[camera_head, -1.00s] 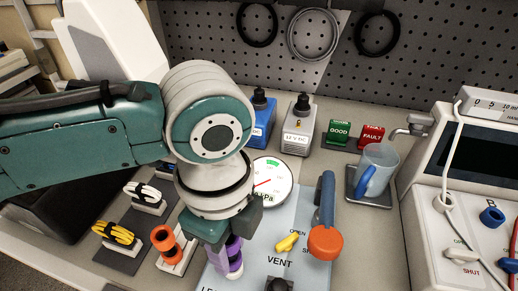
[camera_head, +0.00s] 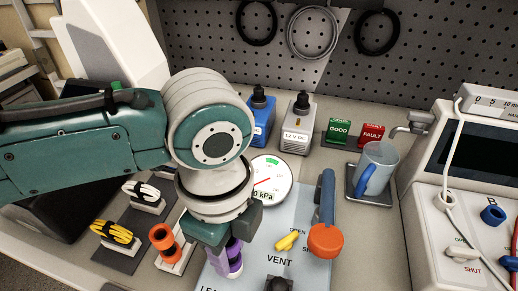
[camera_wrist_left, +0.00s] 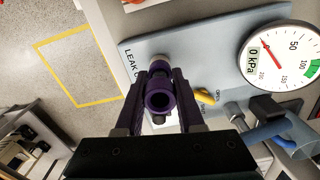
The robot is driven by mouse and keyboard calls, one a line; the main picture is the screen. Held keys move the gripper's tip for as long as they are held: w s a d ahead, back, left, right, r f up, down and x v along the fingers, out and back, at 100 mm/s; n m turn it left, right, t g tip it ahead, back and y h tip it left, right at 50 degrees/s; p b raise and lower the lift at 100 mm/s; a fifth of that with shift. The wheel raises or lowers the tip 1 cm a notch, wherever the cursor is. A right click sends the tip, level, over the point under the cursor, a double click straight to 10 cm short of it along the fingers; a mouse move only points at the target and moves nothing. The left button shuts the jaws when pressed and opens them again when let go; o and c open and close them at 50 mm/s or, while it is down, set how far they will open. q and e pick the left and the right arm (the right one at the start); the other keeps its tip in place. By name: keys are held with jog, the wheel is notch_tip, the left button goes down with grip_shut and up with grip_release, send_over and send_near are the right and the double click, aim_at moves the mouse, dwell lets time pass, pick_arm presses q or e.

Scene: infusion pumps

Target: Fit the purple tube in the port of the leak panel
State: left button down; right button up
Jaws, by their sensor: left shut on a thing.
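The purple tube (camera_head: 235,260) is held in my left gripper (camera_head: 228,246), which is shut on it low over the front left of the light-blue leak panel (camera_head: 312,262). In the left wrist view the tube (camera_wrist_left: 158,98) sits between the fingers with its open end toward the camera. My right gripper is not in view.
The panel carries a gauge (camera_head: 268,182) reading 0 kPa, a yellow lever (camera_head: 288,240) and an orange-ended blue handle (camera_head: 325,235). An orange spool-shaped part (camera_head: 163,240) and yellow (camera_head: 112,231) and white (camera_head: 143,191) coils stand left. A jug (camera_head: 376,170) stands right.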

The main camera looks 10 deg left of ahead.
pick_arm(q)
grip_release()
dwell(0.6)
jog(key=shift+r, duration=0.1)
notch_tip(320, 180, up, 7)
jog(key=p, duration=0.8)
